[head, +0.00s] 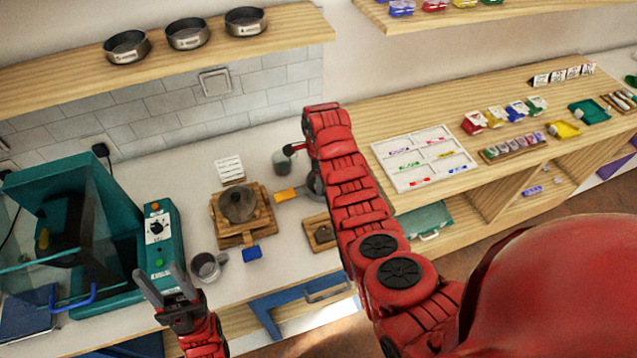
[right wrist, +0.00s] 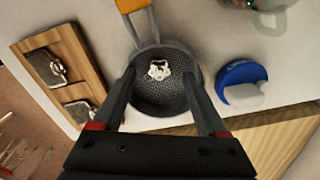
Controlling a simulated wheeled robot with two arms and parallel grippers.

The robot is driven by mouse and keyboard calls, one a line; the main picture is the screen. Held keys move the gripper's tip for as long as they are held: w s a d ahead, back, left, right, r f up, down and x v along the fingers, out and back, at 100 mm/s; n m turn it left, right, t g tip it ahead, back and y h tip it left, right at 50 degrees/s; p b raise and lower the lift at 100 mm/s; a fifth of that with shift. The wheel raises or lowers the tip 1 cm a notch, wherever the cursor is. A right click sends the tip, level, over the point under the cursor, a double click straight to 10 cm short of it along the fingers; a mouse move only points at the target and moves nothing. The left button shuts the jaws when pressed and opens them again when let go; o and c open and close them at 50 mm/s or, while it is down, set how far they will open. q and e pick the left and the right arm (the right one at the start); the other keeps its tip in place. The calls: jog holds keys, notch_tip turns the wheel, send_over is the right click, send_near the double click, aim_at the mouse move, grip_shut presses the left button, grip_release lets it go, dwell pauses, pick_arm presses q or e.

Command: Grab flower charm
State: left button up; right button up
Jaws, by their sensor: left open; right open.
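The flower charm (right wrist: 159,69), small and whitish with red marks, lies in the dark mesh bowl of a strainer (right wrist: 160,108) in the right wrist view. My right gripper (right wrist: 160,74) is open above the strainer, with one finger on each side of the charm; nothing shows between them in their grasp. In the head view the strainer's orange handle (head: 286,195) shows, while its bowl is partly hidden by my right arm and the charm cannot be seen. My left gripper (head: 160,272) is open and empty, in front of the teal machine.
A wooden block with metal pieces (right wrist: 82,57) is left of the strainer, and a blue round item (right wrist: 240,75) is right. A grey pot on a wooden stand (head: 238,203), a metal mug (head: 207,266) and a teal machine (head: 160,230) stand on the counter.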

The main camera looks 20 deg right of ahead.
jog(key=shift+f, duration=1.05)
grip_shut()
